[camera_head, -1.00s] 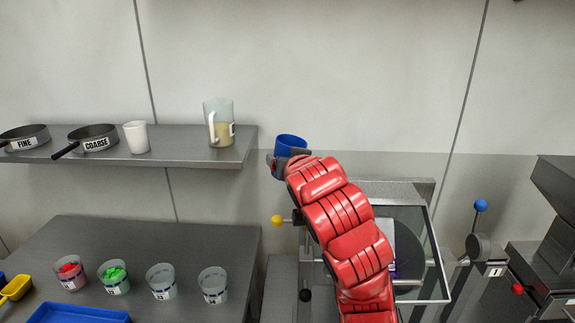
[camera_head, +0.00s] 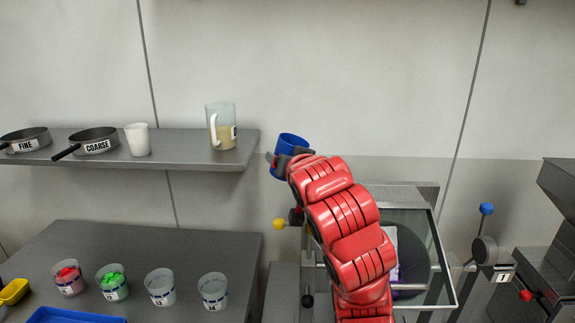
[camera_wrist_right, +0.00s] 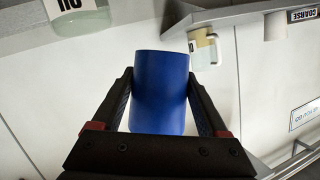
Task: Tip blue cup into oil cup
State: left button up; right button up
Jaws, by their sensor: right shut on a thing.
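The blue cup (camera_head: 290,142) is held in the air by my right gripper (camera_head: 290,158), right of the wall shelf's end. It leans slightly in the head view. The right wrist view shows the blue cup (camera_wrist_right: 161,90) between the two fingers of my right gripper (camera_wrist_right: 160,105), which is shut on it. The cup's contents are hidden. A clear cup with a label that appears to read OIL upside down, the oil cup (camera_wrist_right: 78,18), is cut off at the top left of the wrist view. It is apart from the blue cup. I cannot make it out in the head view. My left gripper is not in view.
A shelf (camera_head: 190,157) holds a jug (camera_head: 221,128), a white cup (camera_head: 138,140) and two dark pans. Several small clear cups stand on the lower table (camera_head: 190,250). A glass-fronted hood (camera_head: 425,220) stands behind my right arm.

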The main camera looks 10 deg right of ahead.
jog(key=shift+w+a+r+m+t+y+b, duration=0.1)
jog(key=shift+a+m+t+y+b, duration=0.25)
jog(key=shift+m+b, duration=1.15)
jog(key=shift+w+a+r+m+t+y+b, duration=0.15)
jog(key=shift+m+t+y+b, duration=0.3)
jog(key=shift+b, duration=2.15)
jog(key=shift+s+a+f+m+t+b, duration=0.15)
jog(key=shift+m+b, duration=0.25)
jog(key=shift+b, duration=0.4)
jog(key=shift+w+m+t+b, duration=0.15)
jog(key=shift+m+b, duration=0.2)
jog(key=shift+b, duration=0.4)
jog(key=shift+s+f+m+t+b, duration=0.15)
jog(key=shift+m+t+b, duration=0.25)
jog(key=shift+m+b, duration=0.6)
jog(key=shift+m, duration=0.4)
jog(key=shift+f+m+t+b, duration=0.3)
jog(key=shift+m+t+b, duration=0.1)
jog(key=shift+m, duration=0.3)
jog(key=m, duration=0.1)
jog(key=d+m+t+p, duration=0.1)
jog(key=m, duration=0.1)
jog(key=shift+f, duration=0.15)
jog(key=shift+s+d+r+m+t+h+p, duration=0.1)
jog(key=shift+r+m+t+h+p, duration=0.2)
jog(key=shift+m, duration=0.4)
